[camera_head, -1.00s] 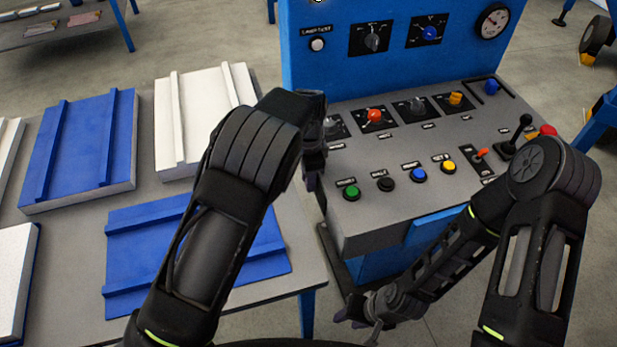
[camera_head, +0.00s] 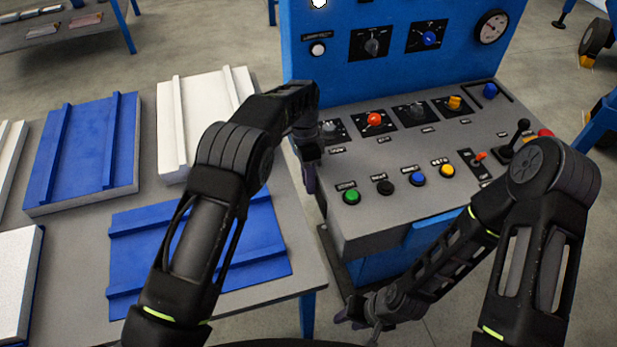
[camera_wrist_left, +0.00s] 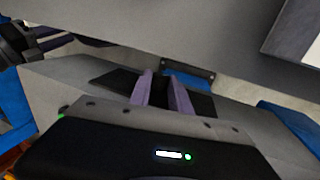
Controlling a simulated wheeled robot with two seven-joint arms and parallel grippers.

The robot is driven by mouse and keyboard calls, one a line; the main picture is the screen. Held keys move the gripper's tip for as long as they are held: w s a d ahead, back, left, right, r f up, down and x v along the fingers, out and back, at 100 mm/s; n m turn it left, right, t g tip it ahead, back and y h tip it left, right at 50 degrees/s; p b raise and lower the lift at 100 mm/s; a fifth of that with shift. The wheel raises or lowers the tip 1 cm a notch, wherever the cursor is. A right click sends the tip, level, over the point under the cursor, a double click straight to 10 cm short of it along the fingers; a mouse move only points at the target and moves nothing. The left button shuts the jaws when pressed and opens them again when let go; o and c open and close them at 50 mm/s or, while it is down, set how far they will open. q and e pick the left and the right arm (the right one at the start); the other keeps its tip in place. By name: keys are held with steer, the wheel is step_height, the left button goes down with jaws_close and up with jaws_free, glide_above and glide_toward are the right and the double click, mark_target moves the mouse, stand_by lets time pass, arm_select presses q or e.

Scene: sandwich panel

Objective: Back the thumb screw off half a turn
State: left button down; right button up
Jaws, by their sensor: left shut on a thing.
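My left gripper (camera_head: 310,184) points down beside the left end of the grey control desk. Its two purple fingers (camera_wrist_left: 164,82) show in the left wrist view in front of a black plate on a grey face, with a narrow gap between them. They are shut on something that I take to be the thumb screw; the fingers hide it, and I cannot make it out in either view. My right gripper (camera_head: 352,312) hangs low in front of the desk, away from the left one; its opening is too small to judge.
The control desk (camera_head: 400,215) carries several knobs, a green button (camera_head: 351,196) near the left gripper, and a lever. A lit white lamp (camera_head: 319,3) is on the blue upright panel (camera_head: 340,75). A table (camera_head: 75,250) with blue and white panels stands at left.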

arm_select(q)
steer(key=g+p, duration=0.1)
steer(key=p, duration=0.3)
steer(key=shift+d+r+p, duration=0.1)
steer(key=shift+r+p, duration=0.25)
steer(key=shift+p, duration=0.05)
steer(key=shift+f+h+p, duration=0.25)
steer(key=shift+h+p, duration=0.05)
steer(key=shift+p, duration=0.25)
steer(key=shift+f, duration=0.15)
steer(key=c, duration=1.2)
jaws_free()
arm_select(e)
step_height(320, 180, up, 7)
steer(key=shift+s, duration=0.2)
steer(key=shift+d+r, duration=0.1)
